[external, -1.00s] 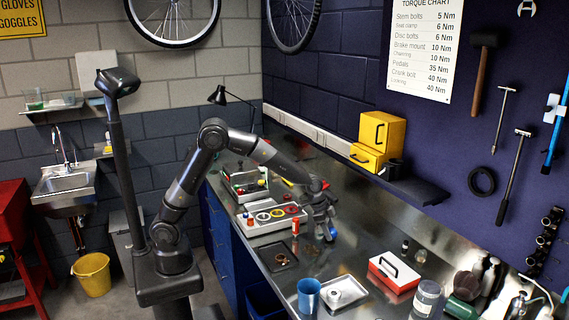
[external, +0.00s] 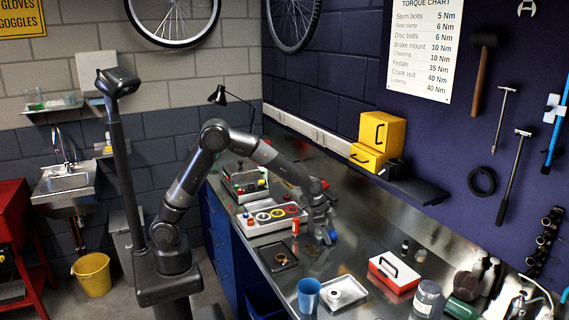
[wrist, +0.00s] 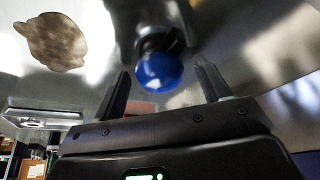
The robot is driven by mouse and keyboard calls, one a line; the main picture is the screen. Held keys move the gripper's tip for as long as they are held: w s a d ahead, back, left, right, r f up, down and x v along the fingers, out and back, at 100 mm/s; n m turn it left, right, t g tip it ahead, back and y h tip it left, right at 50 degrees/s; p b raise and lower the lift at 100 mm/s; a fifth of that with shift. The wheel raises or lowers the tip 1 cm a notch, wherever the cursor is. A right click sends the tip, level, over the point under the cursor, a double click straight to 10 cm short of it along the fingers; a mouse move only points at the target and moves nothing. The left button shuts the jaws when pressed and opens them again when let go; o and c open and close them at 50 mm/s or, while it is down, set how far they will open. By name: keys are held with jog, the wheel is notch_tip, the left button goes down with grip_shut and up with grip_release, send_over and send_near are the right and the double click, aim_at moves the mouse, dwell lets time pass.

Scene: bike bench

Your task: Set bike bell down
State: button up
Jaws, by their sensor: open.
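The bike bell (wrist: 160,72) shows as a round blue dome on a dark base in the wrist view. It is between and just beyond my gripper's (wrist: 161,82) two spread fingertips, with a visible gap on each side. In the external view my gripper (external: 322,240) points down low over the metal bench (external: 345,262). A small blue patch of the bell (external: 332,236) shows beside its fingers. My gripper is open. The fingers partly hide the bell in the external view, and I cannot tell exactly how its base meets the bench.
A parts tray (external: 247,222) with coloured rings and a small dark tray (external: 264,262) are to the left. A blue cup (external: 308,296), a white tray (external: 331,301), a red-and-white box (external: 392,275) and a jar (external: 427,298) stand nearer. A brown stain (wrist: 52,40) marks the bench.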

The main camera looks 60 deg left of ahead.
jog(key=s+a+r+n, duration=0.1)
jog(key=s+a+r, duration=0.4)
jog(key=r, duration=0.3)
jog(key=s+a+r+n, duration=0.1)
jog(key=s+a+r, duration=0.4)
jog(key=r, duration=0.3)
jog(key=s+a+n+y, duration=0.1)
jog(key=s+a, duration=0.3)
jog(key=s, duration=0.4)
jog(key=s+a+n+t+y, duration=0.1)
jog(key=s+a+n, duration=0.2)
jog(key=s+a, duration=0.2)
jog(key=s+a+n+t+y, duration=0.1)
jog(key=s+a+n, duration=0.2)
jog(key=s, duration=0.8)
jog(key=shift+a, duration=1.05)
jog(key=shift+r, duration=0.15)
